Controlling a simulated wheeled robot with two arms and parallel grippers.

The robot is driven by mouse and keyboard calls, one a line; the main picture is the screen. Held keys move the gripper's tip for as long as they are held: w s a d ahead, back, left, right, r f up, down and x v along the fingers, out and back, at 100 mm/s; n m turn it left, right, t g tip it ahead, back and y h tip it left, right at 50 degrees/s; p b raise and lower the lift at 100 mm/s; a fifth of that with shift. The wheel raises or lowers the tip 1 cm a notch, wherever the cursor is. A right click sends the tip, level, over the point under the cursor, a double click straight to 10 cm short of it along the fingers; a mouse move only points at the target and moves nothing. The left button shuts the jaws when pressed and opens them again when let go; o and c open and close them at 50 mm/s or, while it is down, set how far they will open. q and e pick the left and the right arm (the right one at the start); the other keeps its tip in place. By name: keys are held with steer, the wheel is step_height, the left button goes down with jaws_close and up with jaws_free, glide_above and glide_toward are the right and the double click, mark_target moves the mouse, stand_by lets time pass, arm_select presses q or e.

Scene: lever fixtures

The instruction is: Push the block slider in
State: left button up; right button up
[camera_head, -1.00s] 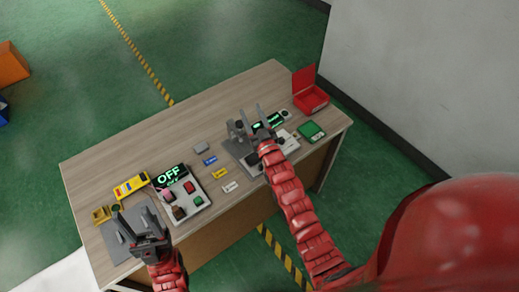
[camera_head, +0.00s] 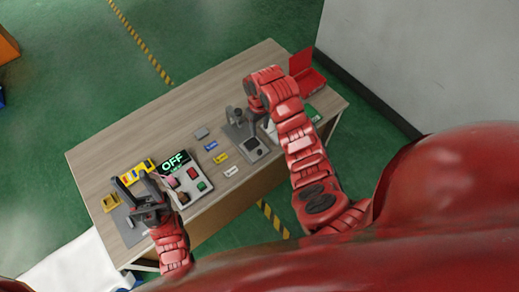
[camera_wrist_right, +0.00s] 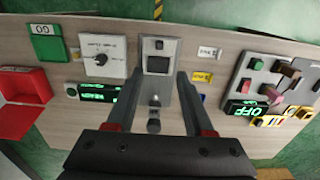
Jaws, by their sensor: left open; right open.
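The grey fixture plate (camera_head: 251,146), likely the block slider's, stands near the middle of the table. In the head view my right arm hides part of the fixture. My left gripper (camera_head: 132,182) is open and empty above the grey plate at the table's left end.
An OFF panel (camera_head: 186,190) with buttons stands left of centre. Small labels (camera_head: 221,157) lie between it and the fixture. A dial panel (camera_wrist_right: 102,58), a green box (camera_wrist_right: 47,42) and an open red box (camera_head: 308,75) are beyond. The table's back strip is clear.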

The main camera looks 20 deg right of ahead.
step_height(320, 180, down, 9)
steer(key=b, duration=0.7)
step_height(320, 180, down, 4)
steer(key=shift+r+b, duration=0.25)
steer(key=shift+b, duration=0.35)
steer(key=shift+f+p, duration=0.15)
steer(key=shift+p, duration=0.7)
step_height(320, 180, down, 2)
steer(key=shift+f+p, duration=0.1)
steer(key=shift+p, duration=0.3)
steer(key=shift+f, duration=1.1)
jaws_close()
